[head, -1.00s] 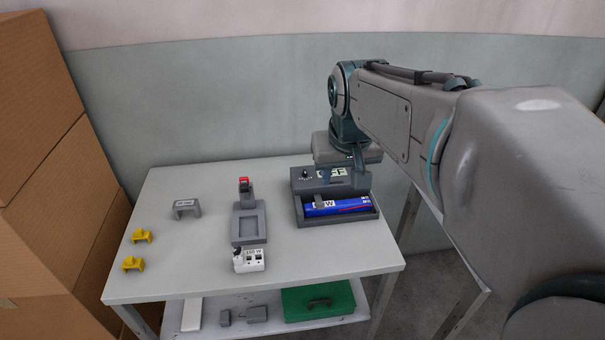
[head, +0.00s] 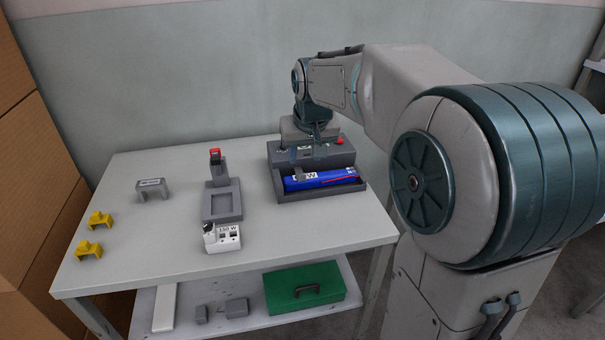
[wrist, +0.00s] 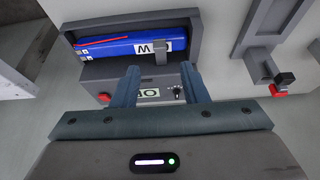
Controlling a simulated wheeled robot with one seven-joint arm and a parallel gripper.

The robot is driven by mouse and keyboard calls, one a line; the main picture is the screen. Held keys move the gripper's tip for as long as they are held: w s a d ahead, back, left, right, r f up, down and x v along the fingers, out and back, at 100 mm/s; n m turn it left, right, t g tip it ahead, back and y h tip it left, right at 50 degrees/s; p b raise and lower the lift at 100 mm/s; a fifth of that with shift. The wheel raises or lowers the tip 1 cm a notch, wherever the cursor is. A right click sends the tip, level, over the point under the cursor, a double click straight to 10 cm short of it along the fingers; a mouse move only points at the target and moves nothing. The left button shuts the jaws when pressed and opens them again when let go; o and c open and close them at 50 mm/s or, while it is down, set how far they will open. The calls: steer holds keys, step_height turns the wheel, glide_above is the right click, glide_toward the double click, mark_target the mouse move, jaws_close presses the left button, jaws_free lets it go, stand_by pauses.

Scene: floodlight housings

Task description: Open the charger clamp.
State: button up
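The charger (head: 275,180) is a dark grey box at the table's back right, with a blue battery pack (head: 330,178) lying in its tray. My gripper (head: 304,152) is above the charger's back panel. In the wrist view my gripper (wrist: 160,78) has its two fingers apart with nothing between them. The clamp appears just beyond the gap between the fingertips; I cannot tell the exact distance.
The charger's panel has a red button (wrist: 104,97) and a black knob (wrist: 177,91). A grey stand with a red-tipped lever (head: 222,203) and a white 150 W block (head: 222,237) are to the left. Yellow brackets (head: 89,250) and a grey bracket (head: 152,187) are farther left.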

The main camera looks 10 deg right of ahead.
mark_target(302, 174)
steer(key=b+x, duration=0.1)
steer(key=x, duration=0.6)
steer(key=shift+w+f, duration=0.15)
steer(key=shift+f, duration=0.1)
jaws_close()
